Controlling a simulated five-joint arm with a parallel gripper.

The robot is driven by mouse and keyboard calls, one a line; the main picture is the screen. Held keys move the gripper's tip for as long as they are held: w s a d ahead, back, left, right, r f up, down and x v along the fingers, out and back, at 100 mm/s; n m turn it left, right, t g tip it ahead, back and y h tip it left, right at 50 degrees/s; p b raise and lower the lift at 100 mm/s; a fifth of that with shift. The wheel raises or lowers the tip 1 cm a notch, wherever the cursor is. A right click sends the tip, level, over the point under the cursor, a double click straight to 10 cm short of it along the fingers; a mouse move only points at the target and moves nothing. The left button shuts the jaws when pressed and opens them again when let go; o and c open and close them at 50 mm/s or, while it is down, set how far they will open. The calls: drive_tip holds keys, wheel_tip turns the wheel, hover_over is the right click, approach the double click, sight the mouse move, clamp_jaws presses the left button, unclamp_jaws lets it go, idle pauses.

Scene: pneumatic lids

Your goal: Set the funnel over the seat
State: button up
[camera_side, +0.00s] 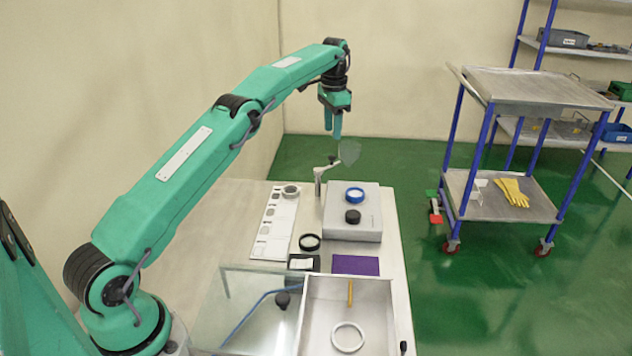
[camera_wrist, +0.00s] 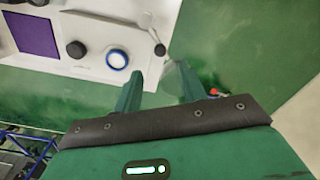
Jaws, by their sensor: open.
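My gripper (camera_side: 333,133) is open and empty, pointing down high above the far end of the bench. Its two fingers also show in the wrist view (camera_wrist: 160,73). A clear, tapering piece (camera_side: 350,152), perhaps the funnel, is at the top of a small grey stand (camera_side: 320,178), below and right of my fingertips. In the wrist view, the clear piece (camera_wrist: 174,82) shows beside the right finger. A blue ring with a pale centre (camera_side: 354,195), possibly the seat, is on top of a grey box (camera_side: 365,228). It also shows in the wrist view (camera_wrist: 117,59).
A black knob (camera_side: 352,217) is on the box. A black ring (camera_side: 310,242), purple mat (camera_side: 356,265) and white strip with printed outlines (camera_side: 272,230) lie nearby. A metal tray (camera_side: 383,318) with a white ring and a glass panel (camera_side: 235,305) are in front.

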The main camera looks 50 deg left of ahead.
sight(332, 155)
drive_tip(key=shift+f, duration=0.25)
drive_tip(key=shift+f, duration=3.65)
clamp_jaws()
